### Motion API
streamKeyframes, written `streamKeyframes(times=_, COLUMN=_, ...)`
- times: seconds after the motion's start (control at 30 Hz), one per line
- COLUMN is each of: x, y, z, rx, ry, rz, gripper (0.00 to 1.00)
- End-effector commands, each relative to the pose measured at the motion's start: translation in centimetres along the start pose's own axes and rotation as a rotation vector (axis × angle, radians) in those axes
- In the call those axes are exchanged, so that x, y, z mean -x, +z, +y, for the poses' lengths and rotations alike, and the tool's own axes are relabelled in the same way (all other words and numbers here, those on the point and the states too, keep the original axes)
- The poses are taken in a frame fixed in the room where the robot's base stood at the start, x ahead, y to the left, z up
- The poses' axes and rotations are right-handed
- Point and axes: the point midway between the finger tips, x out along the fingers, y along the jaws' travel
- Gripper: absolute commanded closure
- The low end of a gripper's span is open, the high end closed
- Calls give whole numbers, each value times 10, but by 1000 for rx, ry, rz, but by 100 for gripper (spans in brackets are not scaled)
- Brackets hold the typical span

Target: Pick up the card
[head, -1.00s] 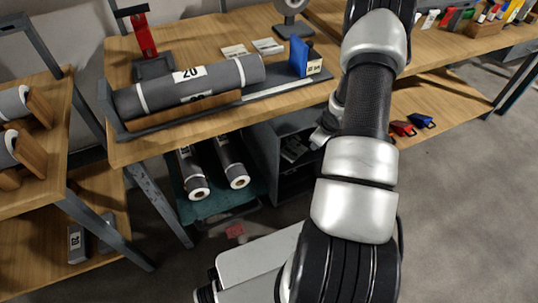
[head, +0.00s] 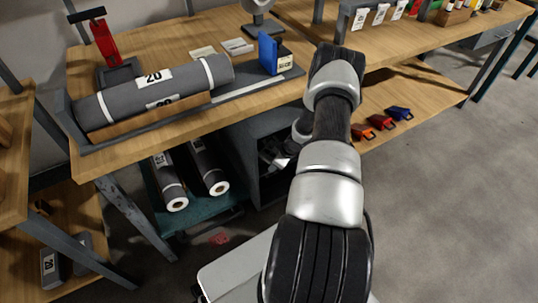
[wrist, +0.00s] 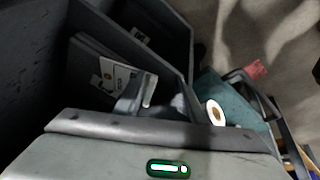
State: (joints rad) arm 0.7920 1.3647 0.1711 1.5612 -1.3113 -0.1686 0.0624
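A white card with an orange mark and dark print (wrist: 114,76) leans among flat grey sheets inside a dark open bin in the wrist view. My gripper (wrist: 152,98) is at the mouth of this bin, close to the card's right end. Its fingers are dim and blend with the bin, so I cannot tell their gap or whether they touch the card. In the head view my gripper (head: 283,160) reaches into the grey cabinet (head: 243,165) under the bench, partly hidden by my arm. Pale cards also lie on the bench top (head: 237,46).
Grey rolls (head: 208,168) lie on a green lower shelf left of the cabinet. A large roll (head: 130,98) rests on the bench above. A red piece (head: 220,239) is low near the floor. Floor at the right is clear.

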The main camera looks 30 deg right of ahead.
Motion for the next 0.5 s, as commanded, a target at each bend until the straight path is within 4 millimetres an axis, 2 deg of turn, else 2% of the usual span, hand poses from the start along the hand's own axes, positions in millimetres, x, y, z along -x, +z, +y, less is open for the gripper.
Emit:
streamKeyframes(times=0.4, x=-18, y=-39, z=13, rx=9, ry=1, rz=0, gripper=64)
streamKeyframes(times=0.47, x=-20, y=-43, z=14, rx=8, ry=0, rz=0, gripper=64)
streamKeyframes(times=0.5, x=-28, y=-39, z=13, rx=3, ry=-1, rz=-1, gripper=64)
